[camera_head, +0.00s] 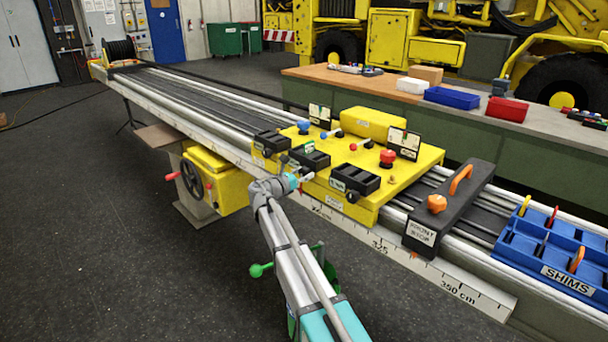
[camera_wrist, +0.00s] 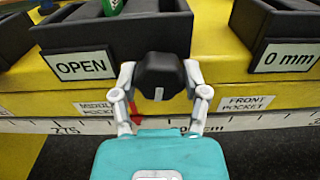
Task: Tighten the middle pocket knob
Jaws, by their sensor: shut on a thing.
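The middle pocket (camera_head: 310,158) is a black box on the yellow carriage, with a green piece (camera_head: 309,147) in it. In the wrist view its front card (camera_wrist: 82,66) reads "OPEN". The black middle pocket knob (camera_wrist: 159,74) sits on the carriage's front face, beside the label "MIDDLE POCKET" (camera_wrist: 97,108). My gripper (camera_wrist: 160,82) is shut on this knob, one grey finger on each side. In the head view my gripper (camera_head: 300,181) is at the carriage's front edge below the middle pocket. I cannot make out the knob clearly there.
The front pocket (camera_head: 355,180) is at right, its card (camera_wrist: 287,57) reading "0 mm". Another black pocket (camera_head: 271,143) is at left. A front stop (camera_head: 420,238) and blue shims tray (camera_head: 520,252) lie further right on the rail. A yellow handwheel box (camera_head: 222,185) stands left of my arm.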

